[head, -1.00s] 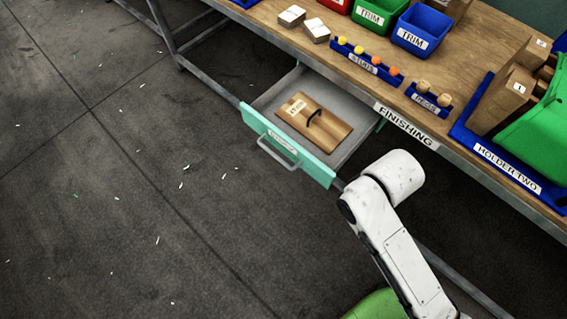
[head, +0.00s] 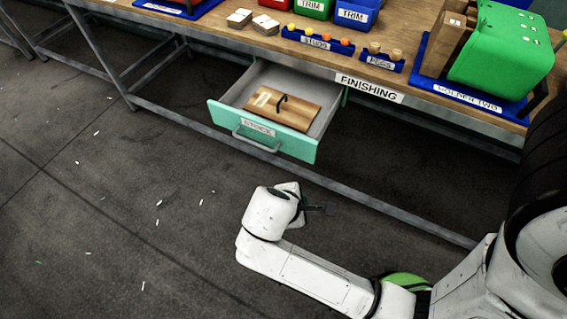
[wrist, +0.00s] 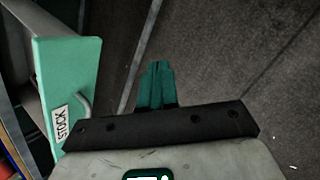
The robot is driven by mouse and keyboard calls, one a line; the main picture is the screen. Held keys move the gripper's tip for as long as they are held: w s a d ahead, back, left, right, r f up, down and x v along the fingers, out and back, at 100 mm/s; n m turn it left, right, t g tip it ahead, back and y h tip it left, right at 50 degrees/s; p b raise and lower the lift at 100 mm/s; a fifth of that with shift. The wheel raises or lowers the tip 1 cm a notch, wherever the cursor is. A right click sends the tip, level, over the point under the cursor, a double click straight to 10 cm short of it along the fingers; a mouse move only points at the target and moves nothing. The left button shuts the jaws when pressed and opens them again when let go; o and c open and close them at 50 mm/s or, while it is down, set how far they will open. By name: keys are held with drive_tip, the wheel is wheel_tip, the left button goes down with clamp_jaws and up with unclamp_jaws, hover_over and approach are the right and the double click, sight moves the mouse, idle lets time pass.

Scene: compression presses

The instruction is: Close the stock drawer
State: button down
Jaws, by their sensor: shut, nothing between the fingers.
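The stock drawer (head: 266,136) hangs open under the workbench in the head view. Its teal front has a grey bar handle and a white label. A wooden board (head: 284,107) with a dark handle lies inside it. In the wrist view the teal drawer front (wrist: 75,85) stands at the left, with its STOCK label and handle. My gripper (wrist: 157,66) is shut and empty, to the right of the drawer front and apart from it. In the head view my gripper (head: 328,208) is small and dark, below and to the right of the drawer.
A grey lower rail (head: 370,206) runs under the bench.

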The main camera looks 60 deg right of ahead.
drive_tip(key=w+f+n+h+b, duration=0.3)
drive_tip(key=w+n+h+b, duration=0.2)
drive_tip(key=n+h+b, duration=0.15)
drive_tip(key=n+t+h+b, duration=0.1)
drive_tip(key=n+h+b, duration=0.4)
approach(292, 146)
drive_tip(key=d+b, duration=0.1)
drive_tip(key=d, duration=0.6)
